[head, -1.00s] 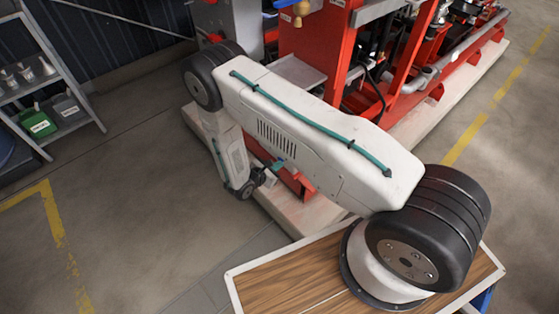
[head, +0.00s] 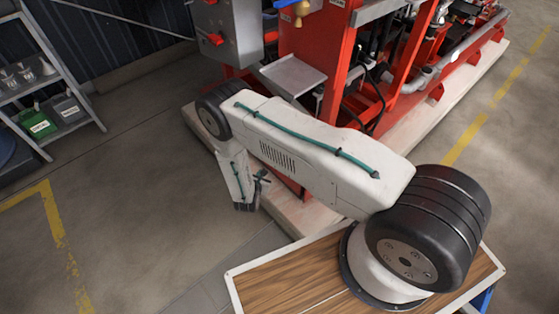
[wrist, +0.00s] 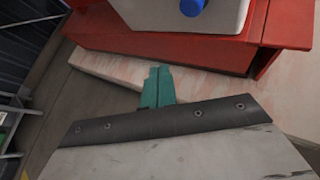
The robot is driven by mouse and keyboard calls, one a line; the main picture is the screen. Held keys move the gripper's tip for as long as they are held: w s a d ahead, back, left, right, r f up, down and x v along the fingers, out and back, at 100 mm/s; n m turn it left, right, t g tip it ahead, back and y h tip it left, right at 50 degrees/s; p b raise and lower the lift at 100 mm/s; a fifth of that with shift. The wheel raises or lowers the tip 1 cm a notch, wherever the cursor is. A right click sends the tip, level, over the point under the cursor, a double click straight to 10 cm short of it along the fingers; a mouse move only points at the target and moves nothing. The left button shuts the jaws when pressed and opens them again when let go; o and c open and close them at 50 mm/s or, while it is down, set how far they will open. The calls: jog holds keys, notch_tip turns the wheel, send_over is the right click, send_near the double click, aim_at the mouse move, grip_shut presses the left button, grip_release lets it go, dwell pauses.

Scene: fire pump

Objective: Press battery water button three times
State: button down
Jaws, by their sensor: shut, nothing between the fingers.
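No button marked battery water can be made out in either view. A grey cabinet (head: 226,35) with red handles stands at the top of the head view, beside the red pump frame (head: 312,45). In the wrist view my gripper (wrist: 159,72) shows as two teal fingers closed together and empty. They point towards a pale plinth (wrist: 105,68) and the red frame (wrist: 200,45), apparently without touching. In the head view my wrist hangs low left of the plinth; the fingertips are not clear there.
A grey tray-like shelf (head: 291,75) juts from the red frame. A metal rack (head: 45,85) with green and grey containers stands at left. The floor (head: 130,190) between rack and plinth is clear. A blue part (wrist: 193,6) shows at the top of the wrist view.

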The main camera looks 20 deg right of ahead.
jog(key=w+d, duration=0.2)
jog(key=d, duration=0.5)
jog(key=shift+w+d, duration=0.1)
jog(key=shift+w, duration=0.05)
dwell(1.9)
jog(key=shift+w+d, duration=0.1)
jog(key=shift+d, duration=0.2)
jog(key=shift+w+d, duration=0.25)
jog(key=shift+d, duration=0.5)
dwell(0.9)
jog(key=shift+s+a, duration=0.2)
jog(key=shift+a, duration=0.4)
jog(key=shift+s+a, duration=0.2)
jog(key=shift+a, duration=0.35)
jog(key=shift+s+a, duration=0.25)
jog(key=shift+a, duration=0.55)
jog(key=shift+s+a, duration=0.25)
jog(key=shift+a, duration=0.55)
jog(key=shift+s+a, duration=0.25)
jog(key=shift+a, duration=0.55)
